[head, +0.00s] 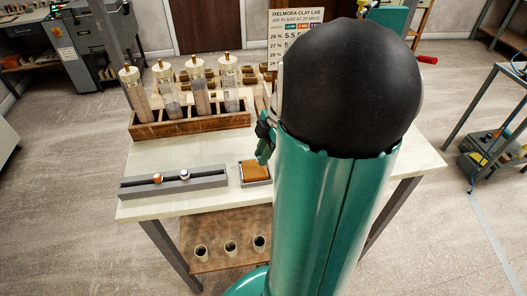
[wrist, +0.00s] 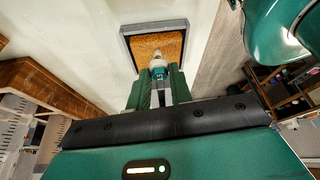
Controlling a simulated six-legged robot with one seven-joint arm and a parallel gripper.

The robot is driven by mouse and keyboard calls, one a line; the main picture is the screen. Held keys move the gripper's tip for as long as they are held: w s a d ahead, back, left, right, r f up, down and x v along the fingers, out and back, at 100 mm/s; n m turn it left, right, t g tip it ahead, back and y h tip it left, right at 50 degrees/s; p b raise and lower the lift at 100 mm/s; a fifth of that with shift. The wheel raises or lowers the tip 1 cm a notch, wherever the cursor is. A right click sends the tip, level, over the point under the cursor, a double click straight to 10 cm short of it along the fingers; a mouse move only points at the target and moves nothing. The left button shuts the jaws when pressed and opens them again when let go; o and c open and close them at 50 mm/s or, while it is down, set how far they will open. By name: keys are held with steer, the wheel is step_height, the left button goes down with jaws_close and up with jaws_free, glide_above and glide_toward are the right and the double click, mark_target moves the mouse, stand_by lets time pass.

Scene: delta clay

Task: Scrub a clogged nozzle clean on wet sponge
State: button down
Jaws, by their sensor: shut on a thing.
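The orange-brown sponge (head: 253,171) sits in a shallow grey tray (head: 257,183) on the table, left of my arm in the head view. The sponge also shows in the wrist view (wrist: 172,45), inside its dark tray rim (wrist: 127,43). My gripper (wrist: 158,80) is shut on a small nozzle (wrist: 157,63) with a teal band and a pale tip. The nozzle tip points at the sponge and overlaps its near part; I cannot tell whether they touch. In the head view my arm hides most of the gripper and the nozzle.
A grey rail (head: 208,185) left of the sponge holds two small nozzles, one copper and one pale. A wooden rack (head: 190,122) with several clear cylinders stands behind. A lower shelf (head: 222,262) holds three small cups. The tabletop (head: 160,155) between rack and rail is clear.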

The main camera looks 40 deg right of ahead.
steer(key=shift+w+a+f, duration=0.2)
steer(key=shift+w+a, duration=1.2)
steer(key=shift+a, duration=0.15)
steer(key=shift+s+d+f, duration=0.15)
steer(key=shift+s+d, duration=1.45)
steer(key=shift+d, duration=0.1)
steer(key=shift+a, duration=0.15)
steer(key=shift+w+a, duration=0.35)
steer(key=shift+a, duration=0.3)
steer(key=shift+w+a, duration=0.35)
steer(key=shift+a, duration=0.3)
steer(key=shift+w+a, duration=0.35)
steer(key=shift+a, duration=0.3)
steer(key=shift+d, duration=0.1)
